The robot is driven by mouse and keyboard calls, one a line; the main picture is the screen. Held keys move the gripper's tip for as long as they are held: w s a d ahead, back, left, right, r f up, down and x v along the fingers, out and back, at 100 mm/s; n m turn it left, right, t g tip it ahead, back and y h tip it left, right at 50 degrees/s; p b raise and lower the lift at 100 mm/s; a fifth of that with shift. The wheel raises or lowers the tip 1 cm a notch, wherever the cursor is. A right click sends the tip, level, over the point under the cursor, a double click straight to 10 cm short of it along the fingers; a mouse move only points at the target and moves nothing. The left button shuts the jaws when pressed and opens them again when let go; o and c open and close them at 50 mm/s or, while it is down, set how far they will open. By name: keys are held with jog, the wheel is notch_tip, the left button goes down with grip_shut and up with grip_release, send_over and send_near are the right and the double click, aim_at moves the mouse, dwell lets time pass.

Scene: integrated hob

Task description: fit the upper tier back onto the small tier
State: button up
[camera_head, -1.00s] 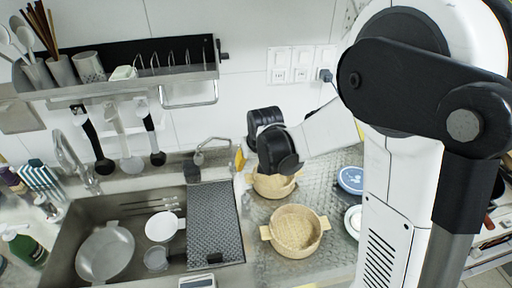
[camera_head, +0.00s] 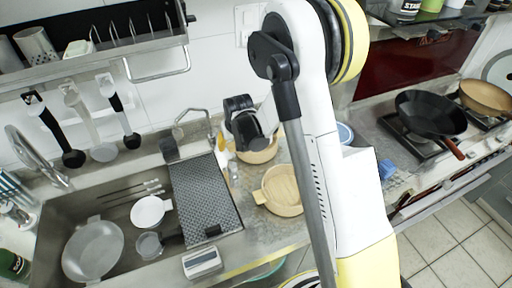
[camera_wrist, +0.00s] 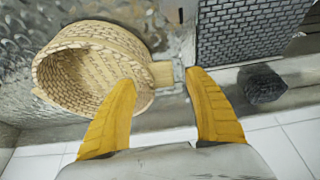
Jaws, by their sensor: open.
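Two round, pale woven steamer tiers stand apart on the metal counter in the head view. The rear tier (camera_head: 258,154) is partly hidden behind my wrist. The front tier (camera_head: 281,187) has a side handle and is partly covered by my arm. I cannot tell which is the upper tier. In the wrist view, one woven tier (camera_wrist: 92,78) shows its open, empty inside, with its handle (camera_wrist: 162,74) pointing toward the space between my fingers. My gripper (camera_wrist: 163,79) has yellow fingers spread apart, holding nothing. Whether the handle lies between the fingertips or beyond them is unclear.
A sink with a dark ridged drying mat (camera_head: 204,192) lies left of the tiers. A faucet (camera_head: 192,118) stands behind it. A white scale-like box (camera_head: 202,262) is near the front edge. A black pan (camera_head: 430,114) sits on the hob at right.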

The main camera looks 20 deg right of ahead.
jog(key=shift+x, duration=1.15)
jog(key=shift+r, duration=0.1)
grip_shut()
jog(key=shift+r, duration=0.15)
notch_tip(320, 180, up, 5)
jog(key=shift+d+f+p, duration=0.1)
jog(key=shift+f+p, duration=0.1)
jog(key=shift+p, duration=0.9)
jog(key=d+r+p, duration=0.1)
jog(key=d+r, duration=0.2)
jog(key=d, duration=0.2)
jog(key=w+d+r+p, duration=0.1)
jog(key=d+r+p, duration=0.1)
jog(key=d, duration=0.4)
jog(key=shift+w+d+r, duration=0.15)
jog(key=shift+w+r, duration=0.05)
jog(key=shift+r, duration=0.35)
